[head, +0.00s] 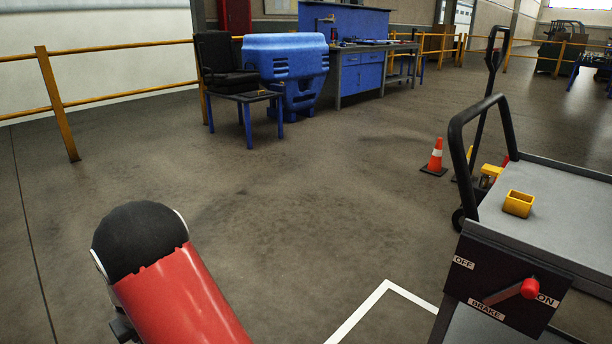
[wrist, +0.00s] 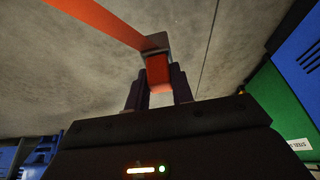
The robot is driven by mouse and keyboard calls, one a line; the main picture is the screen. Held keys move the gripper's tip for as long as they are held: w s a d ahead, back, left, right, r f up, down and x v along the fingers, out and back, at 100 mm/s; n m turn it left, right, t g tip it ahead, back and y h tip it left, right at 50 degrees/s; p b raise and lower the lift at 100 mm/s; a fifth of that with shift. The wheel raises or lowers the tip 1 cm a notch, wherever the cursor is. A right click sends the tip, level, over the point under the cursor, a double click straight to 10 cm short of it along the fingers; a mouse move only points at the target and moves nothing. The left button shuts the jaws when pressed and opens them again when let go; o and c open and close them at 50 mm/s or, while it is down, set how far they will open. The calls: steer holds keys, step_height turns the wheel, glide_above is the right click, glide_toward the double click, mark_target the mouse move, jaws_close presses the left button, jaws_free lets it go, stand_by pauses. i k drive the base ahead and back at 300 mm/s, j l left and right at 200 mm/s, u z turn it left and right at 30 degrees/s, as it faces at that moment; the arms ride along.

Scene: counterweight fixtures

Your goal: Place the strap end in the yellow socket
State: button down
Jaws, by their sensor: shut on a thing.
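The yellow socket (head: 518,203) is a small open-topped box on the grey top of a cart (head: 570,215) at the right of the head view. My gripper (wrist: 158,80) is shut on the orange strap end (wrist: 158,72) in the wrist view. A grey metal piece sits at its tip, and the orange strap (wrist: 100,20) runs from there to the upper left. In the head view my red arm fills the lower left, well apart from the cart; the gripper and strap do not show there. The socket does not show in the wrist view.
The cart has a black handle and a brake panel (head: 505,288) with a red-knobbed lever. An orange cone (head: 435,158) and a pallet jack stand behind it. A chair (head: 222,65) and blue bench (head: 362,75) are at the back. Open floor lies between.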

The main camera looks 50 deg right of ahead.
mark_target(516, 209)
steer(key=i+z, duration=0.25)
steer(key=z, duration=0.2)
steer(key=i+j+z, duration=0.1)
steer(key=z, duration=0.4)
steer(key=i+j+z, duration=0.25)
steer(key=z, duration=0.2)
steer(key=i, duration=0.05)
